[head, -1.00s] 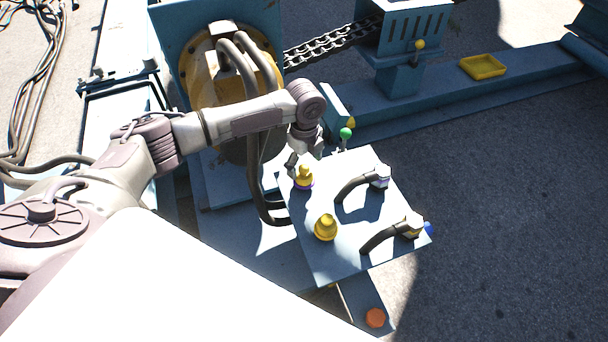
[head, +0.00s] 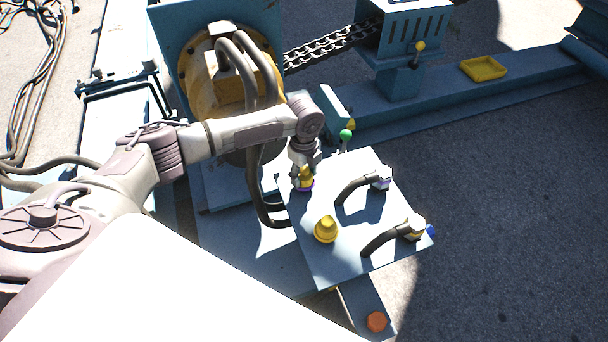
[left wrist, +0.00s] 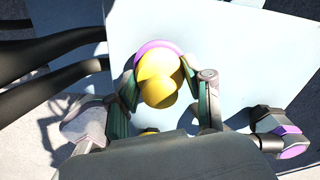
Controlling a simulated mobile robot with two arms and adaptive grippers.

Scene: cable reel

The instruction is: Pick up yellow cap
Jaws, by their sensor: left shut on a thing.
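A yellow cap with a purple ring at its base (head: 305,181) stands on the light blue panel (head: 335,262), near its upper left corner. In the left wrist view the cap (left wrist: 159,78) sits between the two fingers of my left gripper (left wrist: 165,88), which are shut on it. In the head view my left gripper (head: 303,168) is directly over the cap and hides part of it. A second yellow cap (head: 326,229) stands nearer the front of the panel, apart from the gripper. My right gripper is not in view.
Two black cables with pale connectors (head: 379,178) (head: 412,229) lie on the panel's right side. A yellow tray (head: 483,68) rests on the blue beam. A green-knobbed lever (head: 346,135) stands behind the panel. An orange cap (head: 376,321) is at the front.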

